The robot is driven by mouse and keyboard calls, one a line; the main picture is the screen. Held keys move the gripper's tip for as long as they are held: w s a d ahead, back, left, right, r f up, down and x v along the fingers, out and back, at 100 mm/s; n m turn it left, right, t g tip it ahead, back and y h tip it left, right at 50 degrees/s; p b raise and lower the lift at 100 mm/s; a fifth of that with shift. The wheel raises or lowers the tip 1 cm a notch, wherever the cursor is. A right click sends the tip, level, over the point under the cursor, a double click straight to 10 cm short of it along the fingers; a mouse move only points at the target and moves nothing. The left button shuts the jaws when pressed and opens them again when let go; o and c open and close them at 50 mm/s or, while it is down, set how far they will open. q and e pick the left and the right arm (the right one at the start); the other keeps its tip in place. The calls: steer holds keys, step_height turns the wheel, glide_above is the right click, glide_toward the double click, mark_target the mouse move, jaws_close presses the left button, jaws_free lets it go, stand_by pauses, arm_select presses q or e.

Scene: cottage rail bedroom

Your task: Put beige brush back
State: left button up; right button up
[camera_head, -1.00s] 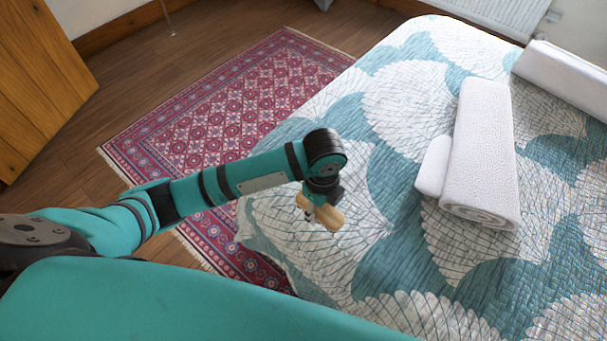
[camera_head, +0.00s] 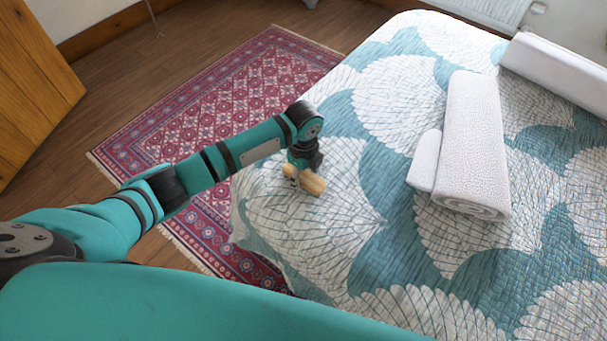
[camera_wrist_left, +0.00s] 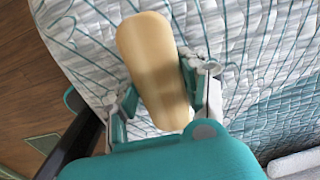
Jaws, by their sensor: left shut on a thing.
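The beige brush (camera_head: 311,182) is in my left gripper (camera_head: 297,176), above the near-left part of the bed (camera_head: 345,262). In the left wrist view the brush (camera_wrist_left: 153,68) is a rounded, oblong beige piece. The fingers of my left gripper (camera_wrist_left: 160,88) press on it from both sides. I cannot tell in the head view whether the brush touches the quilt. The underside of the brush is hidden. My right gripper is not in view.
Rolled white towels (camera_head: 474,145) lie on the quilt to the right of the gripper. A long white pillow or roll (camera_head: 555,72) lies at the far right. A red patterned rug (camera_head: 215,105) covers the wooden floor beside the bed. The quilt between brush and towels is clear.

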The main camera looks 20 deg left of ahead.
mark_target(304, 175)
arm_select(q)
steer(key=shift+f, duration=0.15)
steer(key=o, duration=1.1)
step_height(304, 175, up, 12)
steer(key=shift+r, duration=0.25)
